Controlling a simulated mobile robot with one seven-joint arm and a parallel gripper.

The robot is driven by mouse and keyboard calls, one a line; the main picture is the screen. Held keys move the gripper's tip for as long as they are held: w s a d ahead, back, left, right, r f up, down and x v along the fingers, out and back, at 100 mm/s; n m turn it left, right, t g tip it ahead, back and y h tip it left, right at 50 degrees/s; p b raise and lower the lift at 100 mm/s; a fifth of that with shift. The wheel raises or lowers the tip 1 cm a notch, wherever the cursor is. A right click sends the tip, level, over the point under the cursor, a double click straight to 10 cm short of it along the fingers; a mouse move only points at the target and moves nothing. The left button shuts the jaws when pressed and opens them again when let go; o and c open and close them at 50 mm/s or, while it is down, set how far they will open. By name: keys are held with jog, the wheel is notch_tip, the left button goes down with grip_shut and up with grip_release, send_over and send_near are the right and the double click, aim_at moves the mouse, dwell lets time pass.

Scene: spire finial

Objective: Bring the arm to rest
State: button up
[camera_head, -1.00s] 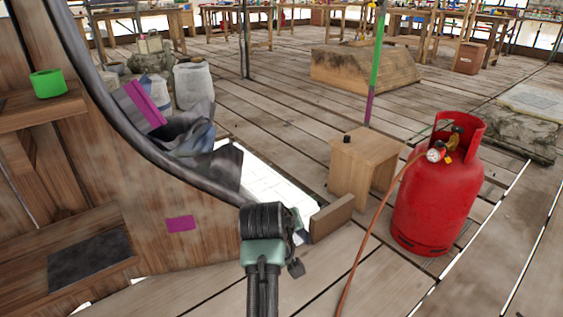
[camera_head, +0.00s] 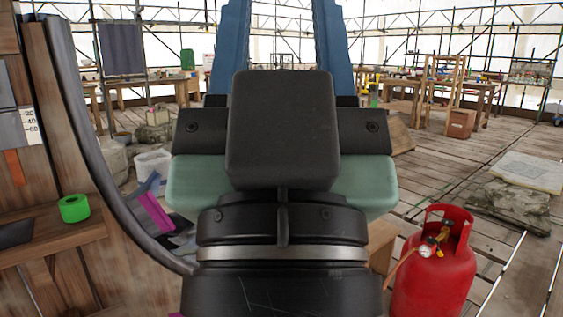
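My gripper (camera_head: 281,32) stands upright, large and close in the middle of the head view. Its two blue fingers point up and are spread apart, with only background showing between them. The fingertips run out of the top of the frame. The black and pale green gripper body and my black wrist fill the lower middle and hide much of the floor behind. I see nothing held in the visible part of the gripper.
A red gas bottle (camera_head: 437,275) with a gauge and hose stands at lower right, near a partly hidden wooden block (camera_head: 382,243). At left, a green tape roll (camera_head: 74,208) sits on a wooden shelf (camera_head: 50,236) beside a curved dark edge.

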notch_tip(320, 180, up, 36)
jog(key=p, duration=3.3)
jog(key=shift+w+f, duration=0.15)
